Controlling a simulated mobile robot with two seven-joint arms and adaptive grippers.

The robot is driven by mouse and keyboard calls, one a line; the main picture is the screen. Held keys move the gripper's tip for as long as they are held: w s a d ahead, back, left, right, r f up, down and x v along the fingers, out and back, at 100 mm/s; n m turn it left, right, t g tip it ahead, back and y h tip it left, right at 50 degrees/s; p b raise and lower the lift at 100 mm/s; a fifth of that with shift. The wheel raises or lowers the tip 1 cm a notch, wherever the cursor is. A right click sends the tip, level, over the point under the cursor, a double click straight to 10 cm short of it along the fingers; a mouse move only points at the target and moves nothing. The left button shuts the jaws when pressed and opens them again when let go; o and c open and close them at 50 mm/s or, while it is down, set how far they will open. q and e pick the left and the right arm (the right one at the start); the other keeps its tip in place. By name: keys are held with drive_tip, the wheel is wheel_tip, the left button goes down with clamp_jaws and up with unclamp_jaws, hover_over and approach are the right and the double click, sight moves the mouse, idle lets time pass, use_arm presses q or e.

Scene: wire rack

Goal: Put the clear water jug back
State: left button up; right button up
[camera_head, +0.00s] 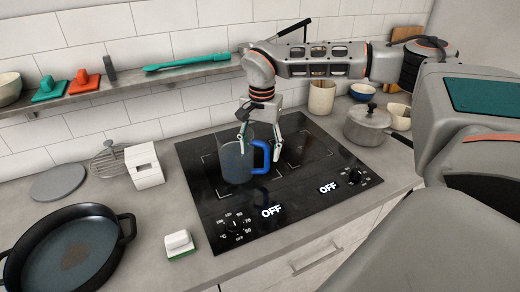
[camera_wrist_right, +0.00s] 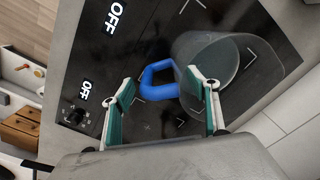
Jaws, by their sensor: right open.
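The clear water jug (camera_head: 237,163), with a blue handle, stands upright on the left part of the black cooktop (camera_head: 300,196). Its handle points right in the head view. My right gripper (camera_head: 260,147) is open above the jug, its fingers spread over the handle side. In the right wrist view the blue handle (camera_wrist_right: 156,80) lies between the open fingertips of the right gripper (camera_wrist_right: 162,80), with the jug's clear body (camera_wrist_right: 218,70) beyond. I cannot tell whether a finger touches the jug. My left gripper is not in view.
A dark pan (camera_head: 75,250) sits at the front left, and a white-green sponge (camera_head: 179,243) near the cooktop. A lidded pot (camera_head: 367,124) stands right. A wall shelf (camera_head: 130,82) carries utensils. A white block (camera_head: 144,166) stands left of the cooktop. The cooktop's front is clear.

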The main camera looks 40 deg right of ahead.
wheel_tip(320, 180, up, 12)
drive_tip(key=shift+s+d, duration=0.1)
drive_tip(key=shift+s, duration=0.05)
idle(0.7)
